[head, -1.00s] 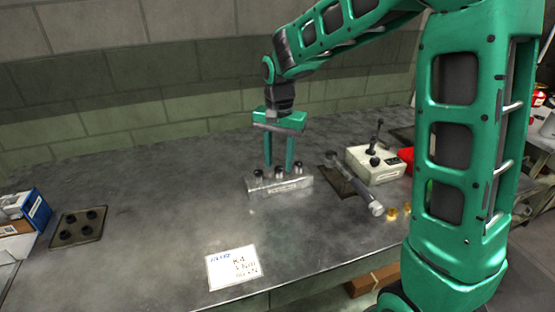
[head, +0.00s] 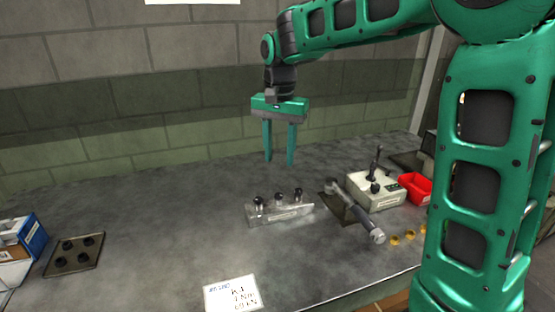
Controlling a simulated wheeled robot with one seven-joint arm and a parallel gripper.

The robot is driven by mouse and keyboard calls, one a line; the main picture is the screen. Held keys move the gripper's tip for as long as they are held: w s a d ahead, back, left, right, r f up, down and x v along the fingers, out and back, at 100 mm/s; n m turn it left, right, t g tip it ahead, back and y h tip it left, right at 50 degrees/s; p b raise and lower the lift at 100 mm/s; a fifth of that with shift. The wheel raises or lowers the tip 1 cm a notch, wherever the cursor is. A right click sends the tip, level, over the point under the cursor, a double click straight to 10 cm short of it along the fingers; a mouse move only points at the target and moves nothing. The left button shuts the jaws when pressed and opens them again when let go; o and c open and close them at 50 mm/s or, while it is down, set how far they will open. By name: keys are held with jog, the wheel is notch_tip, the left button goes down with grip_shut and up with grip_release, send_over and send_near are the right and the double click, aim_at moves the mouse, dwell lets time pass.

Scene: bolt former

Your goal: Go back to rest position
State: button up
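My gripper (head: 279,160) hangs from the green arm with its two green fingers pointing down. The fingers are apart with nothing between them. It is above and behind the grey metal block (head: 270,214), clear of it. The block stands on the bench and carries three dark round-topped pieces (head: 280,198) in a row.
Right of the block lie a hammer-like tool (head: 355,212) on a dark plate, a white box with a lever (head: 374,190), a red bin (head: 415,188) and gold pieces (head: 410,236). At left are a dark plate with black knobs (head: 74,254) and a blue-white box (head: 22,238). A paper card (head: 232,294) lies in front.

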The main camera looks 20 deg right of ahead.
dwell(0.3)
jog(key=s+d+f, duration=0.2)
jog(key=s+d, duration=1.3)
jog(key=s, duration=0.1)
jog(key=s+d+f, duration=0.2)
jog(key=s+f, duration=0.1)
jog(key=s, duration=0.5)
jog(key=s+d+f+n, duration=0.1)
jog(key=s+f, duration=0.2)
jog(key=s, duration=0.4)
jog(key=shift+s+d+n, duration=0.3)
jog(key=shift+s+d, duration=0.1)
jog(key=shift+f, duration=0.1)
jog(key=shift+w+f, duration=0.25)
jog(key=shift+w, duration=0.4)
